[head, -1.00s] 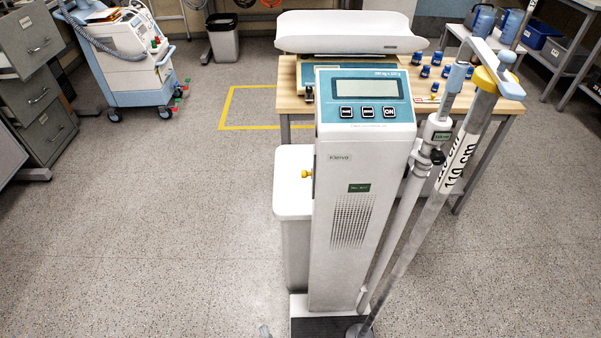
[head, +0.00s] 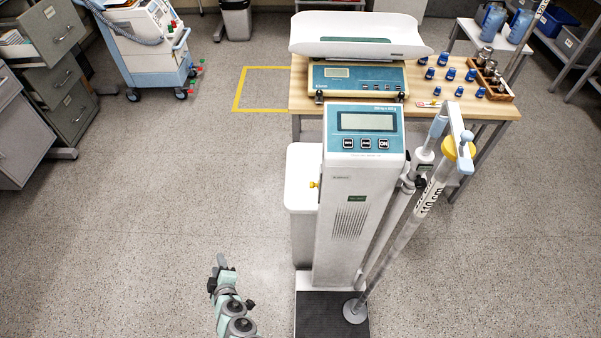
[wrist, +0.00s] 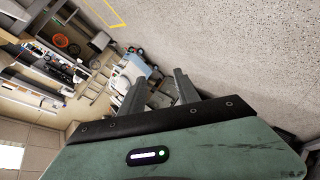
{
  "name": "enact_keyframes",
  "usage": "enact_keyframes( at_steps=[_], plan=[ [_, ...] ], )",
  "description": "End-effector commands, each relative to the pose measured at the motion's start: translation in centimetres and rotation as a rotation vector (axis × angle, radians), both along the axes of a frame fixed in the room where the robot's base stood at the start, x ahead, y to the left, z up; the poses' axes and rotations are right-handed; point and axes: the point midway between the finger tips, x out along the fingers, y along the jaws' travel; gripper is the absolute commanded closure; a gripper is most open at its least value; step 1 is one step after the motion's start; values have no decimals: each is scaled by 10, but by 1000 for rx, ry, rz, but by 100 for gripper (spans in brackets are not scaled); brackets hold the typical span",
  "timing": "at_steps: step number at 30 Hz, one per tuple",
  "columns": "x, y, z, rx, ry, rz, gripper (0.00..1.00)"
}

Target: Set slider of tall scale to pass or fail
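The tall scale (head: 352,225) stands upright in the middle of the head view, with a teal display head and three buttons on a white column. A small green label (head: 356,198) is on its front. A yellow knob (head: 313,184) shows at the column's left edge. A grey measuring rod with a white, blue and yellow head (head: 458,150) stands at its right. I cannot tell which part is the slider. My gripper (wrist: 160,76) has its two fingers apart and nothing between them in the wrist view. The end of my arm is low and left of the scale, apart from it.
A wooden table (head: 460,108) behind holds a baby scale (head: 357,78), several blue weights and a wooden weight box (head: 490,82). A white bin (head: 303,180) stands behind the column's left side. A medical cart (head: 150,45) and drawers (head: 60,70) are at left. Floor between is clear.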

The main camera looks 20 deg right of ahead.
Motion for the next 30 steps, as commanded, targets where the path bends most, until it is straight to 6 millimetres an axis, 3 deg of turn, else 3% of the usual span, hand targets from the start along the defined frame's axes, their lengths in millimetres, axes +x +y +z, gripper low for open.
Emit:
enact_keyframes(
  at_steps=[1, 5, 8, 9, 15, 18, 22, 30],
  plan=[
    [6, -17, 21, -98, 28, -49, 62],
    [12, -76, 59, -350, 80, -230, 62],
    [9, -120, 109, -528, 92, -391, 62],
    [7, -134, 133, -592, 88, -459, 62],
    [-21, -182, 248, -822, 48, -774, 62],
    [-34, -190, 283, -875, 27, -876, 62],
    [-42, -196, 302, -903, 15, -938, 62],
    [-29, -229, 299, -906, 15, -945, 62]
  ],
)
